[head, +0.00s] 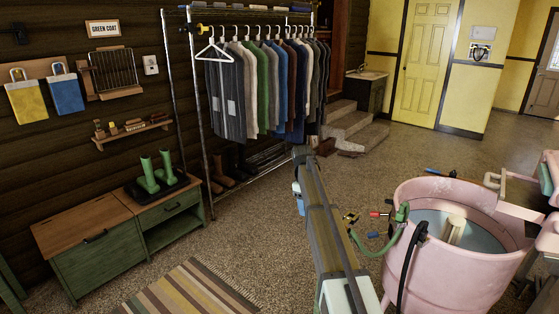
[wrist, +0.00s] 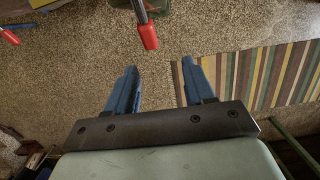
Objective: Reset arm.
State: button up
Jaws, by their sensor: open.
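My gripper (wrist: 158,70) shows in the wrist view with its two blue fingers spread apart. Nothing is between them, and speckled floor lies beyond. A red-tipped rod (wrist: 148,36) is ahead of the fingertips at the top of that view, apart from them as seen. In the head view my arm stretches from the bottom edge up toward the clothes rack. The gripper is largely hidden there behind the arm links.
A pink wringer washer (head: 440,275) with hoses stands right of my arm. A clothes rack (head: 195,110) stands at the back. A green cabinet (head: 95,262) bears green boots (head: 157,172). A striped rug (head: 190,290) lies on the floor. Speckled floor between rack and washer is mostly clear.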

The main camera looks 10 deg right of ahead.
jog(key=s+a+f+m, duration=0.1)
jog(key=s+a+f, duration=0.3)
jog(key=f, duration=0.5)
jog(key=s+a+f, duration=0.4)
jog(key=f, duration=0.4)
jog(key=s+d+f+m+g, duration=0.2)
jog(key=s+f+m, duration=0.1)
jog(key=s+f, duration=1.7)
jog(key=s+d+f+m+g, duration=0.1)
jog(key=s+f, duration=0.2)
jog(key=s, duration=0.8)
jog(key=s+d+f+m+g, duration=0.1)
jog(key=s+f+m, duration=0.1)
jog(key=s, duration=1)
jog(key=s+d+f+m+g+y, duration=0.1)
jog(key=s+f, duration=0.4)
jog(key=s, duration=0.6)
jog(key=shift+s+m+g, duration=0.3)
jog(key=shift+s+m, duration=0.05)
jog(key=shift+m, duration=0.05)
